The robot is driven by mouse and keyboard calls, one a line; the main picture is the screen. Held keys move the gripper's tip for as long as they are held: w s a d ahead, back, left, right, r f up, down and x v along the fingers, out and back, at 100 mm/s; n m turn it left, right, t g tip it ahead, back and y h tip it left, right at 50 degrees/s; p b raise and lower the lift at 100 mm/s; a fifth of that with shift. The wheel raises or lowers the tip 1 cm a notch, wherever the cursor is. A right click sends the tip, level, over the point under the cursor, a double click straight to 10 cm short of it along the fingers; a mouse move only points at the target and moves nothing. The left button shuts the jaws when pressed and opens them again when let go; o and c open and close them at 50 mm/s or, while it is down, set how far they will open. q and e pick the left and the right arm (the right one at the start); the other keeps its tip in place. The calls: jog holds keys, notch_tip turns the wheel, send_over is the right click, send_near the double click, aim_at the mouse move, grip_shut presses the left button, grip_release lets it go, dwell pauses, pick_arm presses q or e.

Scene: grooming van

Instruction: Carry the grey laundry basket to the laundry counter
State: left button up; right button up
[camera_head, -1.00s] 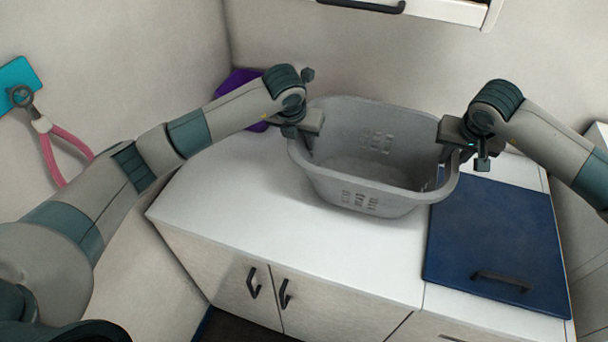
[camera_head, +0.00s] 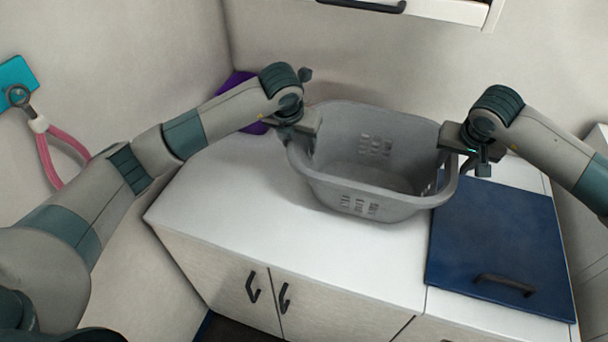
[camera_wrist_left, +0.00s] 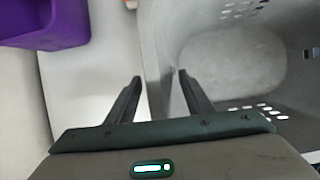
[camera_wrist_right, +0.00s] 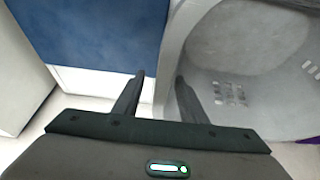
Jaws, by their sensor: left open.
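The grey laundry basket (camera_head: 365,198) stands upright on the white counter (camera_head: 240,215), near the back wall, and looks empty. My left gripper (camera_head: 305,138) is at its left rim. In the left wrist view the two open fingers (camera_wrist_left: 160,76) straddle the basket wall (camera_wrist_left: 158,60), with a gap beside it. My right gripper (camera_head: 460,160) is at the right rim. In the right wrist view its fingers (camera_wrist_right: 160,78) stand apart on either side of the basket wall (camera_wrist_right: 172,50). Contact with the wall cannot be made out there.
A purple bin (camera_head: 236,82) stands behind my left arm in the corner. A dark blue panel with a handle (camera_head: 495,235) lies right of the basket. A pink loop (camera_head: 55,150) hangs on the left wall. A cabinet (camera_head: 430,8) hangs above. The counter's front left is clear.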

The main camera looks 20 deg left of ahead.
pick_arm(q)
jog(key=v, duration=0.9)
jog(key=shift+s+a+r, duration=0.1)
jog(key=shift+s+r, duration=0.1)
jog(key=shift+r, duration=0.15)
pick_arm(e)
jog(key=shift+r, duration=0.1)
jog(key=v, duration=1.1)
jog(key=shift+s+r, duration=0.15)
jog(key=shift+r, duration=0.2)
pick_arm(q)
jog(key=shift+s, duration=0.1)
pick_arm(e)
jog(key=shift+s, duration=0.15)
